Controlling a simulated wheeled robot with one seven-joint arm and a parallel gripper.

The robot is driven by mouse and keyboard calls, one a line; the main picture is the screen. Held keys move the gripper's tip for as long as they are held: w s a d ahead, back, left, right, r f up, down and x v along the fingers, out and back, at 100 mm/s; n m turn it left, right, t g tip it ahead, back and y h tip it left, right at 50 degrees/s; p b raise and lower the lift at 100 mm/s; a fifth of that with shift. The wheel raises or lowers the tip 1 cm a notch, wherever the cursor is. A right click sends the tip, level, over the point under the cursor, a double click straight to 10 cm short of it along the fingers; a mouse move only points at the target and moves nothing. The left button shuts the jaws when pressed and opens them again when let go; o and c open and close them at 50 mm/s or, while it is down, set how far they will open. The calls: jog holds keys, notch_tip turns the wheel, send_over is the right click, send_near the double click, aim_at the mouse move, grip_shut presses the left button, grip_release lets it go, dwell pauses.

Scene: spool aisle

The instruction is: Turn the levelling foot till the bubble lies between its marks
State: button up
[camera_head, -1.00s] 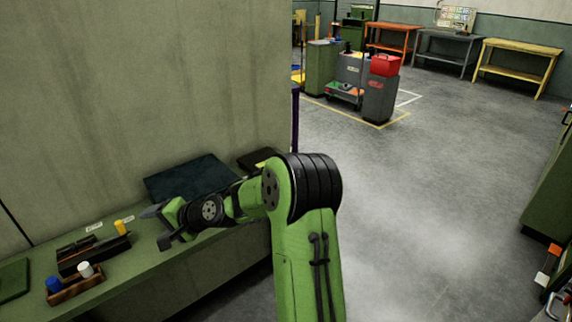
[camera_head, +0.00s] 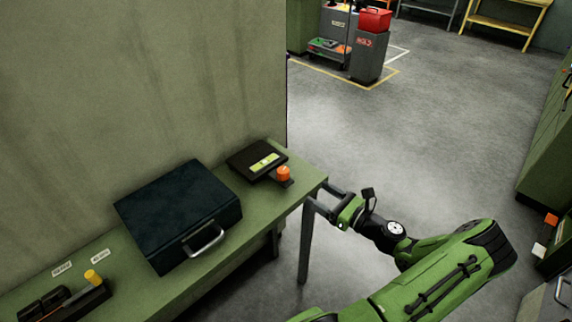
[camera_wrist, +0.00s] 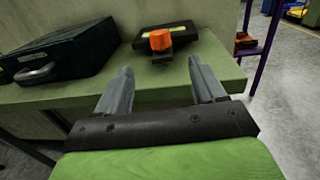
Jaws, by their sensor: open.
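The levelling foot is an orange knob (camera_head: 284,173) at the front right of a dark flat block near the table's right end. It also shows in the wrist view (camera_wrist: 160,40), ahead and between my fingers. The block carries a yellow-green bubble vial (camera_head: 264,161) with dark marks; the bubble is too small to place. My gripper (camera_head: 322,197) is open and empty, just off the table's right end, its fingers pointing toward the knob. In the wrist view my gripper (camera_wrist: 160,80) has both fingers apart, short of the knob.
A dark case with a metal handle (camera_head: 178,215) stands on the green table (camera_head: 255,225) left of the block. A tray with a yellow-topped piece (camera_head: 92,277) lies farther left. A wall rises behind.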

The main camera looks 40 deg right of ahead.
aim_at(288, 176)
jog(key=w, duration=0.4)
jog(key=w+a+b, duration=0.1)
jog(key=w, duration=0.4)
jog(key=w+b, duration=0.1)
jog(key=w, duration=0.4)
jog(key=shift+w+a+f, duration=0.1)
jog(key=shift+w+a, duration=0.1)
jog(key=shift+a, duration=0.1)
jog(key=c, duration=1)
jog(key=shift+o, duration=0.2)
jog(key=shift+a+r+m+h+p, duration=0.1)
jog(key=shift+r+m+h+p, duration=0.1)
jog(key=shift+m+h+p, duration=0.45)
jog(key=shift+f+h, duration=0.1)
jog(key=shift+h, duration=0.45)
jog(key=o, duration=1)
jog(key=shift+c, duration=0.2)
